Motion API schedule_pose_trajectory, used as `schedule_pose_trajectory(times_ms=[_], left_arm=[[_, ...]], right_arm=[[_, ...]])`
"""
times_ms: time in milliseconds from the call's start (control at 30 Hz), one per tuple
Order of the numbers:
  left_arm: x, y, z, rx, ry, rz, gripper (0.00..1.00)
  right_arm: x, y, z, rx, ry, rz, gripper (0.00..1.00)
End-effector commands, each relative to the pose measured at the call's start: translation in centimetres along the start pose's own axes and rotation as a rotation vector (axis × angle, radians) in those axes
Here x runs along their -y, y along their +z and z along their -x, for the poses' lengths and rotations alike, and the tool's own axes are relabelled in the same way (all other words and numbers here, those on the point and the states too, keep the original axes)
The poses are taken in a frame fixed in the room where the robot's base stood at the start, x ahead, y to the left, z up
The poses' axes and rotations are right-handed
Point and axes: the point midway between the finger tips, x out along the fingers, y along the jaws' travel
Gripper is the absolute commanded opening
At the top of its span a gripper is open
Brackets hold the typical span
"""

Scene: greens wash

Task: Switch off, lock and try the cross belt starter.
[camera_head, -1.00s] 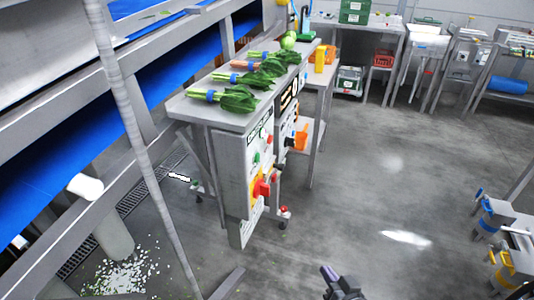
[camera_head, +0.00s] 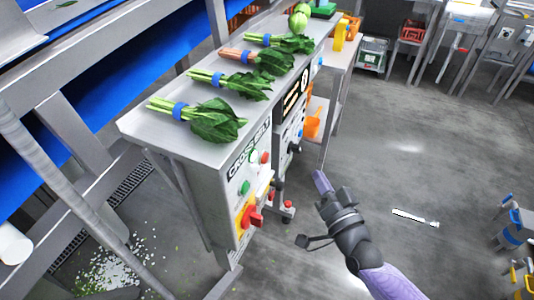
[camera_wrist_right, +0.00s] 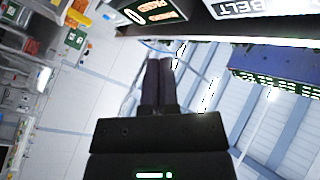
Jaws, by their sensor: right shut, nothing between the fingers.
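The cross belt starter (camera_head: 236,178) is a grey box with a label reading CROSS BELT, under the end of a metal bench. Its red rotary handle (camera_head: 255,218) sits on a yellow plate low on the front. Green buttons (camera_head: 245,187) and a red button (camera_head: 265,157) sit above it. My right gripper (camera_head: 322,182) is shut and empty, to the right of the starter and apart from it. In the right wrist view its closed fingers (camera_wrist_right: 157,82) point towards panels with a BELT label. No lock can be made out for certain. My left gripper is not in view.
Bunches of greens with blue bands (camera_head: 205,118) lie on the bench top (camera_head: 150,127). A second panel (camera_head: 290,110) stands just behind the starter. An orange scoop (camera_head: 312,122) is on a shelf beyond. The grey floor (camera_head: 400,180) to the right is mostly clear.

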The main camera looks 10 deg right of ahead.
Motion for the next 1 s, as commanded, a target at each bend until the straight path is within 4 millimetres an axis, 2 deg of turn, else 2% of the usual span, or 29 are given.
schedule_pose_trajectory(times_ms=[167, 633, 1000], left_arm=[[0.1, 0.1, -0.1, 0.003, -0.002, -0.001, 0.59], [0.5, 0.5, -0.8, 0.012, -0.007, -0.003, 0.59], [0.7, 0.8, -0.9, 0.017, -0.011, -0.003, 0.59]], right_arm=[[0.4, 0.5, -0.7, -0.002, 0.001, -0.001, 0.00], [3.7, 3.9, -5.2, -0.001, 0.001, -0.001, 0.00], [4.5, 4.5, -6.2, 0.000, 0.000, 0.002, 0.00]])
